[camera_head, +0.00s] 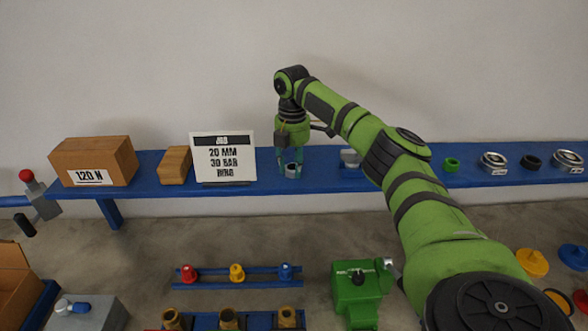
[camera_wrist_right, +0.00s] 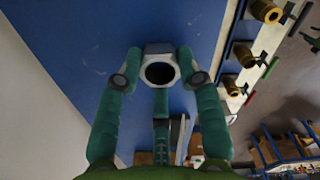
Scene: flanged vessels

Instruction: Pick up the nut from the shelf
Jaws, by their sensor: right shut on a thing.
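A grey metal hex nut with a dark round hole shows in the right wrist view as the nut (camera_wrist_right: 160,66), over the blue shelf (camera_wrist_right: 160,20). My right gripper (camera_wrist_right: 160,80) is shut on it, with a green finger at each side and a third finger below the hole. In the head view my right gripper (camera_head: 290,165) points down at the blue shelf (camera_head: 330,182), just right of the white sign. The nut shows small between its fingers there; whether it touches the shelf cannot be told. My left gripper is not in view.
On the shelf stand a "120 N" wooden box (camera_head: 95,160), a wooden block (camera_head: 175,165) and the sign (camera_head: 223,157) close to the gripper. A grey part (camera_head: 350,158) is just right. Rings and labelled round parts (camera_head: 493,162) sit farther right.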

